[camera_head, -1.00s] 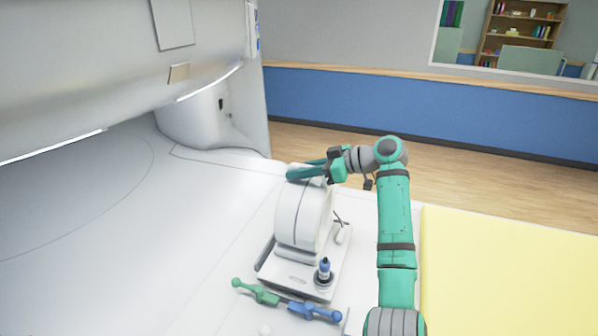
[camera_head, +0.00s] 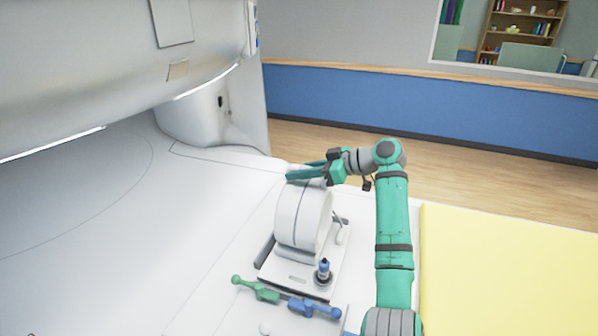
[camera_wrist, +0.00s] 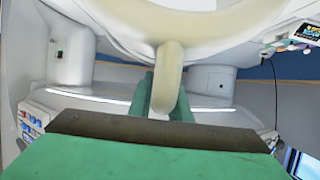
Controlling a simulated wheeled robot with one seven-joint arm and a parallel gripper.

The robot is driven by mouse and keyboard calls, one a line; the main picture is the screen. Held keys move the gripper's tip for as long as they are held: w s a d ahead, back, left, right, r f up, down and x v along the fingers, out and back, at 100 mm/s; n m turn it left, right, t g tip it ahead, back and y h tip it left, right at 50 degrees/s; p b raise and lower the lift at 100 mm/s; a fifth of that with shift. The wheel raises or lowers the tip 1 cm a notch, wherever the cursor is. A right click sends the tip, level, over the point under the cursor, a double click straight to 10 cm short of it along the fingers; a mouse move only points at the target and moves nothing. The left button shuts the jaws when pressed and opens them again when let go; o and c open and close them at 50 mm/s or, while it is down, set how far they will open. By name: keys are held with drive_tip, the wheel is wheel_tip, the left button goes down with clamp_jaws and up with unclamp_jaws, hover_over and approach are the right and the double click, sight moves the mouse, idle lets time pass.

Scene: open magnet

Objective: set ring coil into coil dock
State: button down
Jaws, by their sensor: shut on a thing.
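The white ring coil (camera_head: 298,215) stands upright, its lower edge at the white coil dock (camera_head: 303,280) on the table. The head view does not show clearly whether it is fully seated. My gripper (camera_head: 305,172) is at the coil's top edge, with its green fingers reaching left over it. In the wrist view, a cream, bar-like part of the coil (camera_wrist: 168,70) lies between the green fingertips (camera_wrist: 165,100), so my gripper is shut on the coil. The coil's far side and inner opening are mostly hidden in the head view.
A green tool (camera_head: 257,291) and a blue tool (camera_head: 314,308) lie just in front. The large white magnet (camera_head: 90,60) overhangs the left. A yellow surface (camera_head: 510,270) lies clear on the right.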

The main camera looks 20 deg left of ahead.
idle(0.4)
drive_tip(key=c, duration=1.6)
unclamp_jaws()
drive_tip(key=shift+o, duration=0.2)
drive_tip(key=shift+w+d+f, duration=0.1)
drive_tip(key=shift+d+f, duration=0.05)
drive_tip(key=shift+d, duration=0.1)
drive_tip(key=shift+f, duration=0.15)
drive_tip(key=shift+d+r, duration=0.15)
drive_tip(key=shift+r, duration=0.1)
drive_tip(key=v, duration=1)
drive_tip(key=shift+d, duration=0.3)
drive_tip(key=shift+r, duration=0.1)
